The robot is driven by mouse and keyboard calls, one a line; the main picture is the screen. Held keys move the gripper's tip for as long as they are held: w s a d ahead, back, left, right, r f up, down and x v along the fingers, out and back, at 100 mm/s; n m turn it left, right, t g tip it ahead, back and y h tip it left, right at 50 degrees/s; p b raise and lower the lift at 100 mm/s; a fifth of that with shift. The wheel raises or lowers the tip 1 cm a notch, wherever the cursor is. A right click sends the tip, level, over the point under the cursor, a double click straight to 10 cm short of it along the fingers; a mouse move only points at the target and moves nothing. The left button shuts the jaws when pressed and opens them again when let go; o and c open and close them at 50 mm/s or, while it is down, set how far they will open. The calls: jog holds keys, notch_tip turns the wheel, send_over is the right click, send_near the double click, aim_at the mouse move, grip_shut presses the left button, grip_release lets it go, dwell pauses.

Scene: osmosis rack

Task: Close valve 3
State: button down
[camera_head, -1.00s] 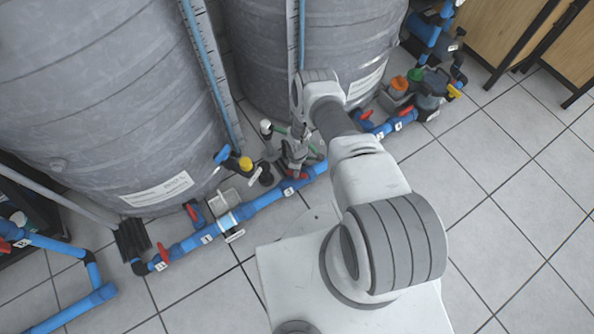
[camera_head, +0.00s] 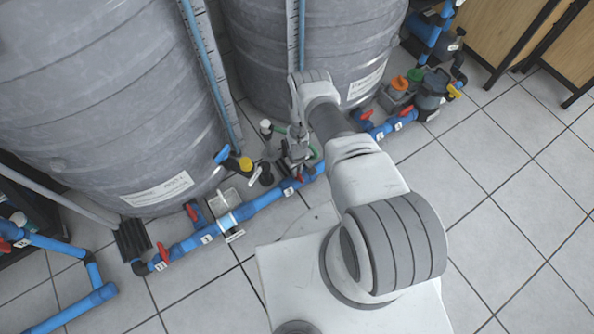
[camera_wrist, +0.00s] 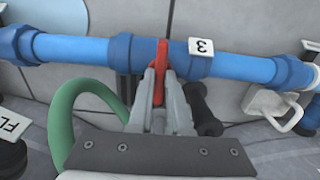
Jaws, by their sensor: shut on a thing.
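Valve 3 is on a blue pipe (camera_wrist: 80,50) and has a red handle (camera_wrist: 161,58) beside a white tag reading 3 (camera_wrist: 201,46). In the wrist view the handle lies crosswise to the pipe, its lower part between my fingers. My gripper (camera_wrist: 158,84) is shut on this red handle. In the head view my gripper (camera_head: 298,156) is low beside the tagged 3 spot (camera_head: 289,190) on the pipe. My arm and fingers partly hide the handle there.
Two large grey tanks (camera_head: 90,100) stand behind the pipe. A green hose (camera_wrist: 68,112) curves close to my gripper's left. A white-handled fitting (camera_wrist: 275,104) is to the right. Other red-handled valves (camera_head: 163,253) line the pipe. The tiled floor (camera_head: 500,190) at right is clear.

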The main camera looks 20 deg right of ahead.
dwell(0.4)
jog(key=c, duration=0.9)
grip_release()
jog(key=shift+o, duration=0.2)
jog(key=shift+r, duration=0.15)
notch_tip(320, 180, up, 17)
jog(key=p, duration=0.7)
